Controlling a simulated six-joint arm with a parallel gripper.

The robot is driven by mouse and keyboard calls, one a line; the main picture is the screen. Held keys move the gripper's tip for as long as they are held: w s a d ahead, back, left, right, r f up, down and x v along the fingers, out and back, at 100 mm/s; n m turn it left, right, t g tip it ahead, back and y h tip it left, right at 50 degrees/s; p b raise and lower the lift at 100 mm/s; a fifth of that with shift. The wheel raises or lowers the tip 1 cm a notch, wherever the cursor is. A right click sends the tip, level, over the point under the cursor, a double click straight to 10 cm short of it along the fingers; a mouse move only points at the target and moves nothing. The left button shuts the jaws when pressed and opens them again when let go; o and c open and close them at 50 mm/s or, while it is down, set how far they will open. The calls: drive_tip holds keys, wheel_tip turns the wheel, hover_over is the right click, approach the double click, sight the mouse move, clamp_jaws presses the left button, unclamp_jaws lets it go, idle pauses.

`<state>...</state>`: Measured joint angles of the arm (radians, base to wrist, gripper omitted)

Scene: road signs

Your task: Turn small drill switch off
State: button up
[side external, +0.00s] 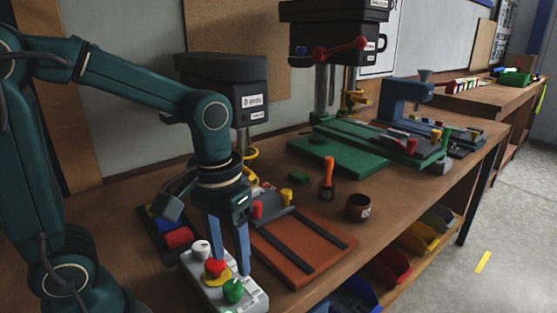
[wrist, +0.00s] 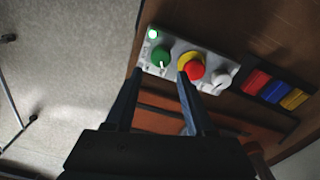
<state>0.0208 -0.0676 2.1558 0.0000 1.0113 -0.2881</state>
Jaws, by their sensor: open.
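A grey control box (side external: 255,299) sits at the front of the bench. It carries a green knob (side external: 233,290), a red button (side external: 215,267) on a yellow ring and a white knob (side external: 201,249). In the wrist view the green knob (wrist: 160,56) has a white pointer line, and a green lamp (wrist: 153,34) beside it is lit. My gripper (side external: 229,262) points down over the box, open and empty. In the wrist view its fingertips (wrist: 160,75) lie either side of the green knob, the right one near the red button (wrist: 194,70). I cannot tell the height gap.
An orange-brown board (side external: 300,245) lies right of the box. A smaller dark drill (side external: 222,75) stands behind it, and a larger drill press (side external: 335,40) farther right. A brown cup (side external: 359,207) and an orange-handled tool (side external: 327,175) stand on the bench. Coloured blocks (wrist: 275,90) lie near the box.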

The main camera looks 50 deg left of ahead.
sight(232, 286)
drive_tip(key=shift+s+f, duration=0.1)
drive_tip(key=shift+f, duration=2.9)
clamp_jaws()
drive_tip(key=shift+m, duration=0.3)
drive_tip(key=m, duration=0.5)
drive_tip(key=shift+m, duration=0.3)
drive_tip(key=m, duration=0.5)
drive_tip(key=shift+m, duration=0.3)
